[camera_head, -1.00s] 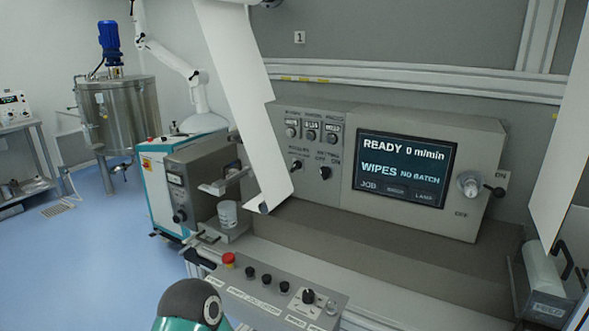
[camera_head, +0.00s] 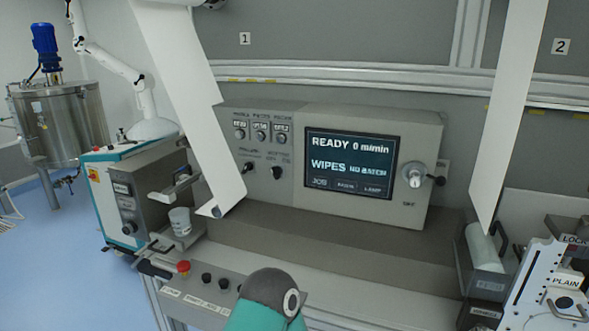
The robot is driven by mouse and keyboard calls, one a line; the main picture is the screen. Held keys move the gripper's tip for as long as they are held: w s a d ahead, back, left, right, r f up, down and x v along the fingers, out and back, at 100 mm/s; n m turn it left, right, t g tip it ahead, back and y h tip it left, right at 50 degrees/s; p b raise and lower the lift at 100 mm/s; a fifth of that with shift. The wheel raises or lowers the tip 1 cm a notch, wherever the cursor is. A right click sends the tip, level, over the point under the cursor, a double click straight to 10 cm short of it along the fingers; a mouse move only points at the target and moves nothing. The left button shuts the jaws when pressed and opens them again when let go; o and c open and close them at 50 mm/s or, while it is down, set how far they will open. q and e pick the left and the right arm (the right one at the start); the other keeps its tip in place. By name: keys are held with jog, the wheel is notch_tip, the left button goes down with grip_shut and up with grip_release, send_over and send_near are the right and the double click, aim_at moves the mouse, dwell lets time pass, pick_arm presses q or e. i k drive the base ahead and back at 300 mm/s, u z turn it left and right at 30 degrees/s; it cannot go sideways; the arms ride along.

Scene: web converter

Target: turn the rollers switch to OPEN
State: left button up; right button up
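The rollers switch (camera_head: 249,167) is a small dark knob with a light tip on the grey control panel (camera_head: 225,125), left of the screen. Its label is blurred, and I cannot read which position it points to. Another dark knob (camera_head: 276,172) sits just right of it. A teal and grey joint of my own arm shows at the bottom middle, well below the panel. Neither of my grippers is in view, and nothing of mine touches the switch.
The screen (camera_head: 350,165) reads READY 0 m/min, WIPES, NO BATCH. A white web (camera_head: 190,100) hangs just left of the switches. A front console (camera_head: 195,290) has a red button (camera_head: 183,267). A white cup (camera_head: 180,221) stands at left. The grey ledge below the panel is clear.

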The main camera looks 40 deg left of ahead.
aim_at(248, 167)
jog(key=z, duration=0.15)
jog(key=k, duration=1.65)
jog(key=u, duration=0.9)
jog(key=i, duration=1)
